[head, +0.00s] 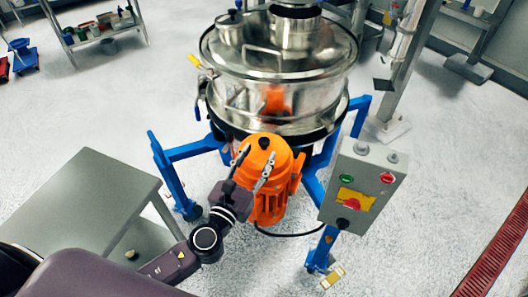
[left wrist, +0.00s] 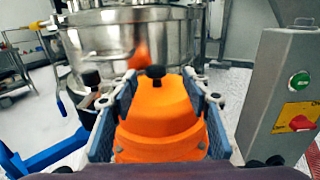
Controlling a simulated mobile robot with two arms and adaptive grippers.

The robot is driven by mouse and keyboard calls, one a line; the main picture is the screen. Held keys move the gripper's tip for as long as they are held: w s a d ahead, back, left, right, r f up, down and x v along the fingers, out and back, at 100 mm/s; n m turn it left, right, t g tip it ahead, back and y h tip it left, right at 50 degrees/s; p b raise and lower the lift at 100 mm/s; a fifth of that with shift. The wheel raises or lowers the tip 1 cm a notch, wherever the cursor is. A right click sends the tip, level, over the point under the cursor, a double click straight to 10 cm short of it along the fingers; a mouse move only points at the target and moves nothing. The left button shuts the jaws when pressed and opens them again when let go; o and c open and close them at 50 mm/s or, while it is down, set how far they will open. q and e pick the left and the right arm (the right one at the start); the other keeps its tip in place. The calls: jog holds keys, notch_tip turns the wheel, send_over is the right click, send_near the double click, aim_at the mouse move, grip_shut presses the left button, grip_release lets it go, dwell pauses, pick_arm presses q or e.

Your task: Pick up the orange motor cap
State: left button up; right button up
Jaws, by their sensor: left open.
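The orange motor cap (head: 263,150) tops the orange motor (head: 270,205) in front of the steel sifter, with a small black knob at its top centre. In the left wrist view the cap (left wrist: 160,112) lies between the two fingers, knob upward. My left gripper (head: 254,168) comes in from the left and is open, with one finger on each side of the cap. In the left wrist view its fingers (left wrist: 158,90) flank the cap; I cannot tell whether they touch it. The fingers hide part of the cap's sides. My right gripper is in neither view.
The steel sifter (head: 280,75) stands behind the motor on a blue frame (head: 190,150). A grey control box (head: 363,185) with buttons stands close on the right. A grey table (head: 85,200) is on the left. Open floor lies beyond on both sides.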

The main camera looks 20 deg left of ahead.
aim_at(262, 144)
pick_arm(q)
jog(key=w+p, duration=0.1)
jog(key=w, duration=0.5)
jog(key=shift+w, duration=0.25)
jog(key=shift+s, duration=0.1)
jog(key=shift+c, duration=0.7)
grip_shut()
jog(key=shift+r, duration=0.1)
